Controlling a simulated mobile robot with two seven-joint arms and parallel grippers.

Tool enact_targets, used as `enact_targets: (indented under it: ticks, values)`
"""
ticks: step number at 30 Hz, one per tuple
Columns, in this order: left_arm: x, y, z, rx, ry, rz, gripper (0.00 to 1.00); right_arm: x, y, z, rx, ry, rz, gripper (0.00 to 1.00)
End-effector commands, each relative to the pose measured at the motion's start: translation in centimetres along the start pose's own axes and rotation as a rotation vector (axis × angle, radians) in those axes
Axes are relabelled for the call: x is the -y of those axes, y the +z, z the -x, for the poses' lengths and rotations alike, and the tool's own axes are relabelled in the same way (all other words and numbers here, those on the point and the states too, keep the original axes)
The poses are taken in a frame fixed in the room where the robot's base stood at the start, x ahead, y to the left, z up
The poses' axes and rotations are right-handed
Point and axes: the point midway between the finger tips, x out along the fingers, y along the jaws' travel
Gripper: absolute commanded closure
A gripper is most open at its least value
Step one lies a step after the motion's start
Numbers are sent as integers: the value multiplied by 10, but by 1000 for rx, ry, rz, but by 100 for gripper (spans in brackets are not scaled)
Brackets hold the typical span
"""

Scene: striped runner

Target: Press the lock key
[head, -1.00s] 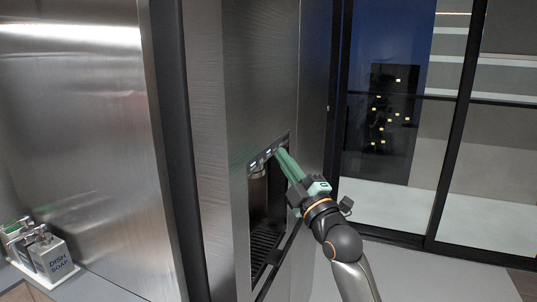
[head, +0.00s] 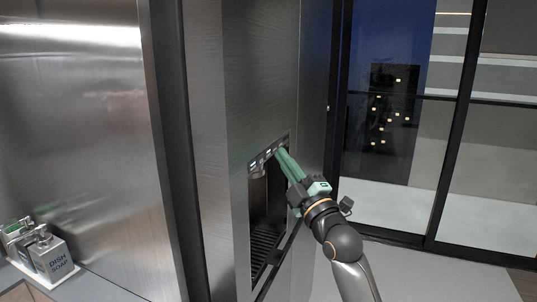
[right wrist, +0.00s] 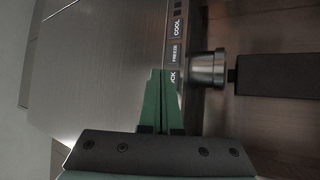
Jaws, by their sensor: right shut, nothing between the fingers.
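The lock key (right wrist: 172,77) shows in the right wrist view as a small dark key at the end of a column, partly covered by my fingertips, with only "CK" of its label readable. My right gripper (right wrist: 160,73) is shut and empty, its green fingertips at or just in front of this key; contact cannot be told. In the head view the right gripper (head: 281,151) reaches the right end of the key strip (head: 261,158) above the dispenser recess, and its fingers hide the key there. My left gripper is not in view.
The keys FREEZE (right wrist: 175,51) and COOL (right wrist: 177,27) sit beside the lock key. A round metal spout (right wrist: 207,69) juts out close by. The steel fridge (head: 260,80) holds the dispenser recess (head: 262,215). Soap bottles (head: 50,256) stand at the lower left.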

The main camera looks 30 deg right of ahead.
Motion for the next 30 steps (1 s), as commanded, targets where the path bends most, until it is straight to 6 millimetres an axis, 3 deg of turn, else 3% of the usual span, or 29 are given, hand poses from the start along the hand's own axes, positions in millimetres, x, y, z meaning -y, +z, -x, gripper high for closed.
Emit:
enact_targets:
  ticks: [30]
  values:
    - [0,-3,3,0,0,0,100,4,-5,-6,0,0,0,100]
